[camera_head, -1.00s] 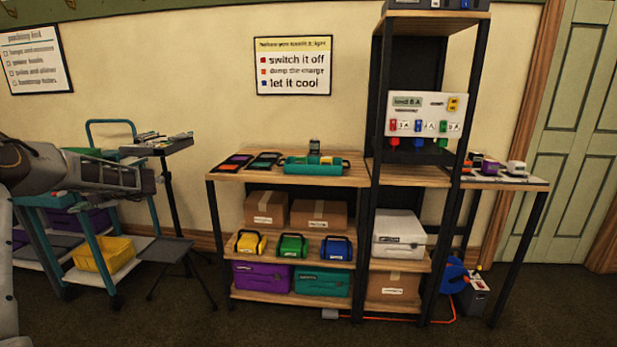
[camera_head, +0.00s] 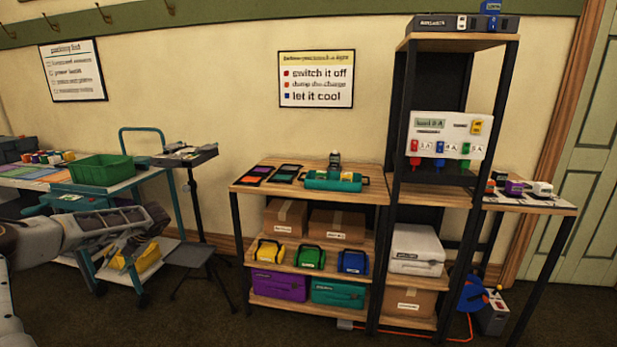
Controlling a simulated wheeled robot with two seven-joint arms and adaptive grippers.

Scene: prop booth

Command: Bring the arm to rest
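My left arm comes in from the left edge, and my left gripper (camera_head: 150,218) hangs at its end, pointing right. It is in front of the teal cart (camera_head: 176,205) and covers part of its shelves. Its fingers are seen side-on and dark, so I cannot tell whether they are apart; no held object is visible. My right gripper is not in view.
A green bin (camera_head: 101,168) stands above the gripper and a yellow bin (camera_head: 146,258) below it. The wooden shelf unit (camera_head: 250,188) stands farther right.

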